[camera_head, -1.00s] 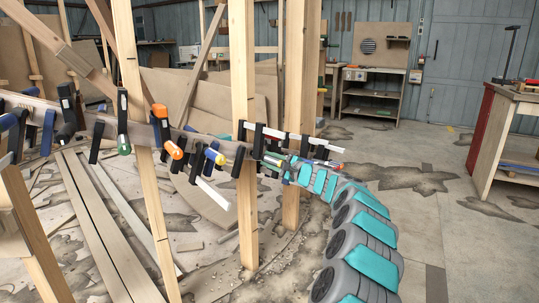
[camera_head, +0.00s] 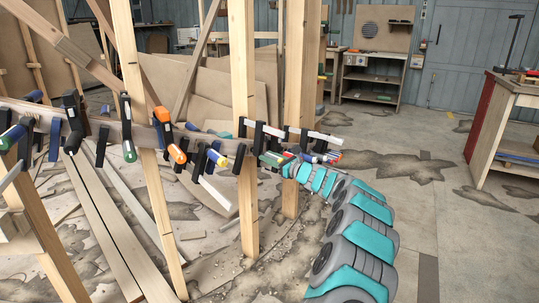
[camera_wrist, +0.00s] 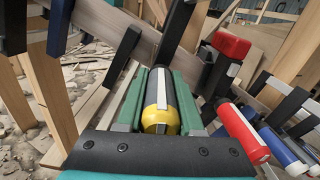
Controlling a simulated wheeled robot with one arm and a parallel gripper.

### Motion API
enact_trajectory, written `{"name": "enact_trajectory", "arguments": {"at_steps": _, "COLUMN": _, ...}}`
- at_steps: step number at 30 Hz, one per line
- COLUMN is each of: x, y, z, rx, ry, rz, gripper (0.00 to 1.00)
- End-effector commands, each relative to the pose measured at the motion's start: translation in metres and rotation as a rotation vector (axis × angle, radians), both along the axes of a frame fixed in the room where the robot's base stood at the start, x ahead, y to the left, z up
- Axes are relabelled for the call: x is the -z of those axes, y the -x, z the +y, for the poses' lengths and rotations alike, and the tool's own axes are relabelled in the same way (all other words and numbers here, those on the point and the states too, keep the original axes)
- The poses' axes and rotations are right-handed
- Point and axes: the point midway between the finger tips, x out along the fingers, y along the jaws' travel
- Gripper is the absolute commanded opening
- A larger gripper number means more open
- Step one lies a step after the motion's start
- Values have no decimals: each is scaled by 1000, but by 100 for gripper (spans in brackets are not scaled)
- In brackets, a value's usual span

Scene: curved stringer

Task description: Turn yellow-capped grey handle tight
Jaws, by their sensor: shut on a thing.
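A dark grey handle (camera_wrist: 162,88) with a yellow cap (camera_wrist: 160,118) lies between the green fingers of my gripper (camera_wrist: 158,90) in the wrist view. A pale band runs along the handle and over the cap. The fingers are shut on it, one on each side. In the head view my gripper (camera_head: 274,159) is at the clamps on the curved wooden stringer (camera_head: 105,124), right of the middle post. It hides the held handle there.
A red-handled clamp (camera_wrist: 243,132) and blue-handled clamps (camera_wrist: 280,148) sit close right of my gripper. Upright wooden posts (camera_head: 243,100) stand around the stringer. More clamps, including an orange-ended one (camera_head: 176,150), line it on the left. Open floor (camera_head: 430,190) lies right.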

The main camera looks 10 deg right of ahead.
Motion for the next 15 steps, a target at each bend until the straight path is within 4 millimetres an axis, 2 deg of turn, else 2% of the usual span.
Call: {"name": "enact_trajectory", "arguments": {"at_steps": 15, "x": 2, "y": 0, "z": -1, "rx": 1, "ry": -88, "rz": 70, "gripper": 0}}
